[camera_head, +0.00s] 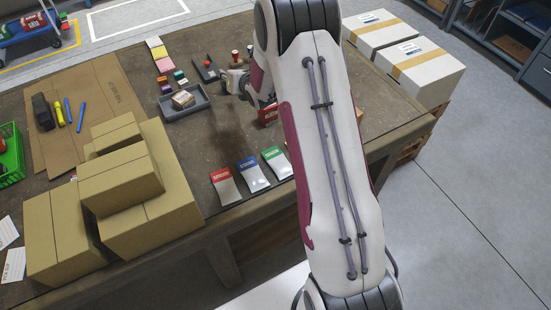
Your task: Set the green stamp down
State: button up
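My gripper (232,80) is small in the head view, low over the table beside the grey tray's right end. Its fingers are too small and partly covered to tell whether they are open or shut, or whether they hold anything. I cannot make out the green stamp for certain. Two small upright pieces with reddish-brown tops, the left one (235,56) and the right one (250,50), stand just behind the gripper. A dark rack (205,69) lies to the gripper's left.
A grey tray (204,103) holds a small tan box. Red (226,187), blue (253,174) and green (277,162) packets lie near the front edge. Stacked cartons (150,205) fill the left front. My arm hides the table's right part. Bare tabletop (225,140) lies between tray and packets.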

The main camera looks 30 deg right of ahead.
jog(key=s+a+r+m+g, duration=0.2)
jog(key=s+a+r+m, duration=0.1)
jog(key=s+r+m, duration=0.65)
jog(key=s+a+r+m+g, duration=0.1)
jog(key=s+a+r+m, duration=0.1)
jog(key=s+r+m, duration=0.8)
jog(key=s+a+m+g, duration=0.2)
jog(key=s+m, duration=0.4)
jog(key=s, duration=0.8)
jog(key=s+a+m+g, duration=0.2)
jog(key=s+a+m, duration=0.2)
jog(key=s, duration=1.1)
jog(key=m, duration=0.3)
jog(key=shift+s, duration=0.2)
